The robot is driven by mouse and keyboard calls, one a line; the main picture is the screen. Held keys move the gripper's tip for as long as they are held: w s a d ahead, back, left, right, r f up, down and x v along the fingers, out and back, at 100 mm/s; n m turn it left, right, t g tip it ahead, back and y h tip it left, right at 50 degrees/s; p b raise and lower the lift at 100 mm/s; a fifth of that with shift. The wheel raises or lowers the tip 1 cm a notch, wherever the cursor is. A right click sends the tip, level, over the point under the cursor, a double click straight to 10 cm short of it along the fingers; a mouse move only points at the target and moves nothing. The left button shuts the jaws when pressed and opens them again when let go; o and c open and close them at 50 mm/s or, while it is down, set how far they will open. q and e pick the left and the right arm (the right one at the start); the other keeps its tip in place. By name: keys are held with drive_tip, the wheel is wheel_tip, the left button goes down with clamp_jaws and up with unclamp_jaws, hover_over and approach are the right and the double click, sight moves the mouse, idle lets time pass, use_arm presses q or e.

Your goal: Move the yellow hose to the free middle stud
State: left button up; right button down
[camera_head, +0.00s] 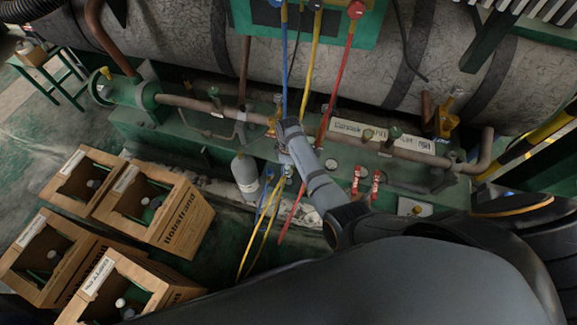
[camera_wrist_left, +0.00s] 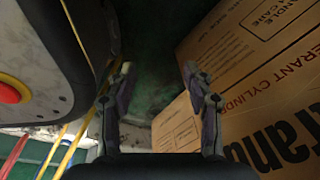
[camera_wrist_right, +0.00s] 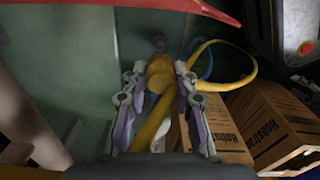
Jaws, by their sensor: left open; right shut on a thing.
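In the right wrist view my right gripper (camera_wrist_right: 162,100) is shut on the yellow hose's end fitting (camera_wrist_right: 159,72). The yellow hose (camera_wrist_right: 228,84) loops away to the right of the fingers. A small dark round stud (camera_wrist_right: 160,43) shows on the green surface just beyond the fitting; I cannot tell whether they touch. In the head view my right gripper (camera_head: 280,122) is over the green pipe bench, and the yellow hose (camera_head: 309,62) hangs from the gauge panel above. My left gripper (camera_wrist_left: 157,68) is open and empty beside a cardboard box, outside the head view.
A blue hose (camera_head: 285,60) and a red hose (camera_head: 341,80) hang either side of the yellow one. A grey cylinder (camera_head: 245,176) stands below the bench. Several open boxes (camera_head: 183,222) stand at the left. Red-handled valves (camera_head: 375,186) are right of my arm.

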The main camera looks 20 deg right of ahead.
wheel_tip(320, 180, down, 4)
drive_tip(key=b, duration=0.3)
drive_tip(key=shift+r+b, duration=0.15)
drive_tip(key=shift+b, duration=0.25)
use_arm(q)
drive_tip(key=w+r, duration=0.2)
drive_tip(key=w, duration=0.6)
drive_tip(key=shift+w+d+r+b, duration=0.15)
drive_tip(key=shift+w+d+b, duration=0.05)
drive_tip(key=shift+d+b, duration=0.25)
use_arm(e)
drive_tip(key=shift+f, duration=0.8)
use_arm(q)
drive_tip(key=shift+r, duration=0.1)
drive_tip(key=shift+r+p, duration=0.2)
drive_tip(key=shift+p, duration=0.2)
drive_tip(key=shift+r+p, duration=0.3)
drive_tip(key=shift+r, duration=0.05)
drive_tip(key=shift+r, duration=0.1)
use_arm(e)
drive_tip(key=shift+p, duration=0.3)
use_arm(q)
drive_tip(key=shift+r, duration=0.2)
